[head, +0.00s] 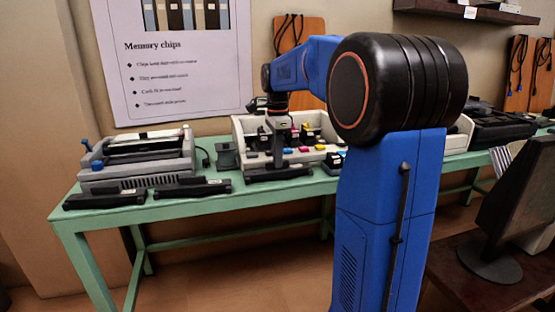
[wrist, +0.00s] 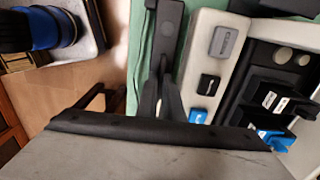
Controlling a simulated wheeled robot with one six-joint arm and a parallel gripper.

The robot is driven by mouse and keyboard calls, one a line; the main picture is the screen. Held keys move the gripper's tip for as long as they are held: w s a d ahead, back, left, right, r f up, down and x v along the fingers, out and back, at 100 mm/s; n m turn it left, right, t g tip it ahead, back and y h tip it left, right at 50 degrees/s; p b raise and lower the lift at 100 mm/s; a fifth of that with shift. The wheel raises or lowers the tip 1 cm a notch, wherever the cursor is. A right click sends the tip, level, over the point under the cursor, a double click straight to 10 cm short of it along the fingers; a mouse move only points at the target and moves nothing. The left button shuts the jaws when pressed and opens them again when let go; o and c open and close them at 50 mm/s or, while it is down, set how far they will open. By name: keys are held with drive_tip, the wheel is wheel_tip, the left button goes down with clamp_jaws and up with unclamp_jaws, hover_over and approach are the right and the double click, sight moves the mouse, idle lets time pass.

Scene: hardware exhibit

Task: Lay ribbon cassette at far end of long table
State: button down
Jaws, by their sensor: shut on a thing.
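My gripper (head: 277,158) points down at the front edge of the long green table (head: 235,193). It is shut on a black ribbon cassette (head: 279,174), which is long, flat and in front of an opened pale machine. In the wrist view the fingers (wrist: 162,92) are closed on this cassette (wrist: 168,30), over the green surface beside the pale casing. I cannot tell whether it touches the table. Two similar black cassettes lie at the left, one at the corner (head: 103,198) and one beside it (head: 192,187).
A grey printer (head: 138,160) stands behind the two left cassettes. The opened pale machine (head: 240,135) holds coloured cartridges. A dark machine (head: 500,132) stands farther right on the table. A dark monitor (head: 515,205) stands on a brown desk at the right. My blue arm hides the table's middle.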

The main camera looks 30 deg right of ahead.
drive_tip(key=shift+f, duration=0.2)
drive_tip(key=c, duration=2.3)
unclamp_jaws()
drive_tip(key=shift+f, duration=0.1)
drive_tip(key=o, duration=0.4)
wheel_tip(320, 180, up, 12)
drive_tip(key=s+a+f+n+t, duration=0.1)
drive_tip(key=s+a+f+n, duration=0.2)
drive_tip(key=s+a+n, duration=0.35)
drive_tip(key=s+a+f+n+t, duration=0.1)
drive_tip(key=s+a+f+n, duration=0.3)
drive_tip(key=s, duration=0.5)
drive_tip(key=s+a+f+n+t, duration=0.1)
drive_tip(key=s+a+f+n, duration=0.1)
drive_tip(key=s+f+n, duration=0.3)
drive_tip(key=s+a+f+n+t, duration=0.1)
drive_tip(key=s+a+f+n, duration=0.2)
drive_tip(key=s+f, duration=0.7)
drive_tip(key=n, duration=0.2)
drive_tip(key=shift+s+a+f+n+t, duration=0.3)
drive_tip(key=shift+f+n+t, duration=0.05)
drive_tip(key=shift+t, duration=0.05)
